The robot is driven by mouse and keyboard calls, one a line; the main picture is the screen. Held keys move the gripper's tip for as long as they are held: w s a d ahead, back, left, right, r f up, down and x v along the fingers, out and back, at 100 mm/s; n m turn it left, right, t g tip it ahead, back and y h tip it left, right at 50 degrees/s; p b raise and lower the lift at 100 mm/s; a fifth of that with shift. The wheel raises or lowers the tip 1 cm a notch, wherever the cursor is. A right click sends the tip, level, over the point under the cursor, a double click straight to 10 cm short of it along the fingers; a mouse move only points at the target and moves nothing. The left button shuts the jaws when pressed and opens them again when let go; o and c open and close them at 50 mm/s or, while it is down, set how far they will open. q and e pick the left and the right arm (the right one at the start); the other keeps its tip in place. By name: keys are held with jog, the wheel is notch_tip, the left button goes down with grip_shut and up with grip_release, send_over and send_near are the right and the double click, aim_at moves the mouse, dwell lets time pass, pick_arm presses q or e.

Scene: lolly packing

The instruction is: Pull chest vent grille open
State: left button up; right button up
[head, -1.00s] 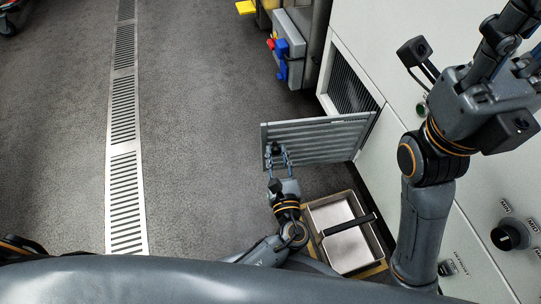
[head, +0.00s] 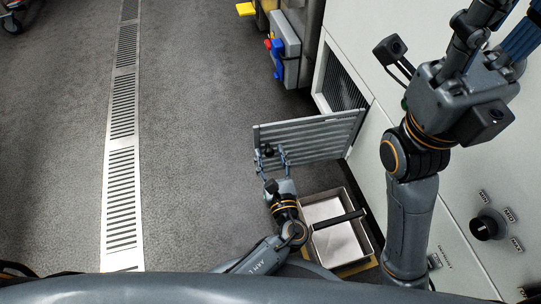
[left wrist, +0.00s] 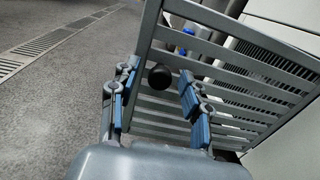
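The grey slatted grille (head: 315,136) stands swung out from the white cabinet, its right side near the dark vent opening (head: 345,82). A round black knob (head: 267,151) sits near its free left end. The grille (left wrist: 238,62) and knob (left wrist: 160,77) also show in the left wrist view. My left gripper (head: 271,160) is open in front of the grille. In the left wrist view its blue-padded fingers (left wrist: 158,90) are apart either side of the knob, with visible gaps. My right gripper (head: 500,38) is high at the right, partly cut off by the picture edge.
A metal tray (head: 334,236) with a dark handle bar lies below the grille. The cabinet has a black dial (head: 488,224) at the right. A grey box (head: 288,48) with a blue part stands beyond the grille. The floor to the left, around the drain strip (head: 122,195), is clear.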

pick_arm(q)
jog(key=shift+s+d, duration=0.1)
jog(key=shift+s, duration=0.05)
jog(key=v, duration=0.7)
jog(key=shift+s, duration=0.1)
jog(key=shift+c, duration=0.2)
